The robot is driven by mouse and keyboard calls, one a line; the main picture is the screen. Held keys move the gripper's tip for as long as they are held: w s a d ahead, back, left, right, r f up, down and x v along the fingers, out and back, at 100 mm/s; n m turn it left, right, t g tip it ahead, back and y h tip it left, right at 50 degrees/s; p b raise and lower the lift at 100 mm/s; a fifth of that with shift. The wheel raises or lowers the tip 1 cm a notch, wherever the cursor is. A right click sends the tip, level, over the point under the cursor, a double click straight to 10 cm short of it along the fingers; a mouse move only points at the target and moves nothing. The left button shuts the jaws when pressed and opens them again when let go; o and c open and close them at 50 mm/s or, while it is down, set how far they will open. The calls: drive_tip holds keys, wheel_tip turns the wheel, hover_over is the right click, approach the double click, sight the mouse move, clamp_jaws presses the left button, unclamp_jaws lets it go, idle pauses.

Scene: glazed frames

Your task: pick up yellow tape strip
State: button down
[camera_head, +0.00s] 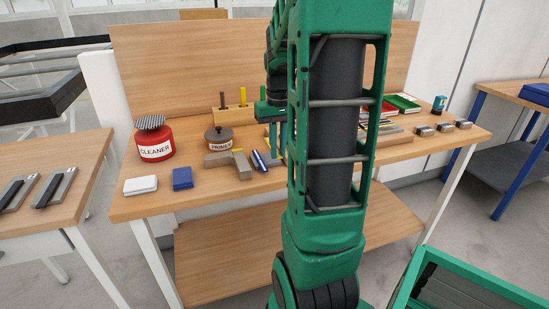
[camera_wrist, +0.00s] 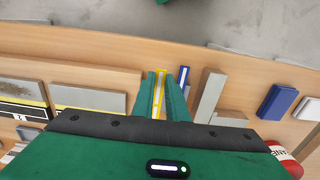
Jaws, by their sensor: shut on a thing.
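The yellow tape strip (camera_wrist: 157,102) is a thin yellow and white bar in the wrist view, between the two green fingers of my gripper (camera_wrist: 161,88). The fingers are shut on it. Whether it touches the table cannot be told. In the head view my gripper (camera_head: 272,135) is low over the workbench and partly behind my arm; I cannot make out the strip there. A similar blue strip (camera_wrist: 183,76) lies just right of the fingers in the wrist view, and on the bench in the head view (camera_head: 259,161).
Grey blocks (camera_wrist: 209,95) lie right of the fingers, and grey plates (camera_wrist: 87,100) lie left. A grey pot (camera_head: 219,137), a red cleaner can (camera_head: 154,144), a blue block (camera_head: 182,178) and a white block (camera_head: 140,185) stand on the workbench (camera_head: 215,196). Its front strip is clear.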

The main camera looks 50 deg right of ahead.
drive_tip(key=a+r, duration=1.1)
drive_tip(key=shift+w+a+r, duration=0.3)
drive_tip(key=shift+w+a, duration=0.05)
idle(0.5)
idle(0.4)
